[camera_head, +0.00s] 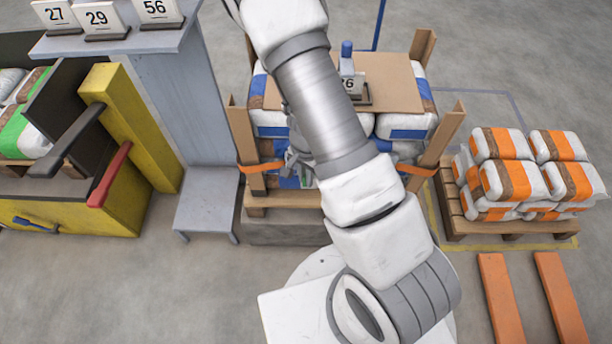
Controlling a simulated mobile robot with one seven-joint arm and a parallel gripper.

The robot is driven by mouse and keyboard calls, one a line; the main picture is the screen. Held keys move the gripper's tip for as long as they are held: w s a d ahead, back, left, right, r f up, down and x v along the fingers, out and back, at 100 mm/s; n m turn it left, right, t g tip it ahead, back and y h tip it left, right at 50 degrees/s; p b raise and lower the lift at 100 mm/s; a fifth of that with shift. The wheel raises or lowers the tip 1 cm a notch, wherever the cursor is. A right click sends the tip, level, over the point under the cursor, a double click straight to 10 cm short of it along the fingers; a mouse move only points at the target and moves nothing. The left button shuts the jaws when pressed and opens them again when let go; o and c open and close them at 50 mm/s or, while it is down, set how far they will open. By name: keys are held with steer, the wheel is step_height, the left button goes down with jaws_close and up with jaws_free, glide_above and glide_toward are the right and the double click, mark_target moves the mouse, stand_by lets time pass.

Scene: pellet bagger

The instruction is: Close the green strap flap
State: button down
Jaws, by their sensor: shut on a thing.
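No green strap flap can be made out in the head view. An orange strap (262,167) runs around the posts of the middle pallet load, and its middle part is hidden behind my arm. My gripper (298,172) is in front of the blue-striped bags (268,122), at about the height of the strap. Its fingers are small and partly covered by my arm. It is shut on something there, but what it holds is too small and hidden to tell.
Wooden corner posts (245,145) stand around the load. A number sign and a blue-topped object (346,50) are on its cardboard top. A grey stand (195,120) and a yellow machine (130,130) with levers are left. Orange-striped bags (500,160) are stacked right.

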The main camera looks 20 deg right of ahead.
steer(key=shift+w+a+m+p, duration=0.2)
steer(key=shift+w+m+p, duration=0.2)
steer(key=shift+m+p, duration=0.55)
steer(key=shift+w+a+m+p, duration=0.2)
steer(key=shift+w+m+p, duration=0.4)
steer(key=shift+m, duration=0.5)
steer(key=shift+w+a+m+p, duration=0.2)
steer(key=shift+w+m+p, duration=0.05)
steer(key=shift+m+p, duration=0.75)
steer(key=c, duration=0.8)
jaws_free()
steer(key=shift+c, duration=0.2)
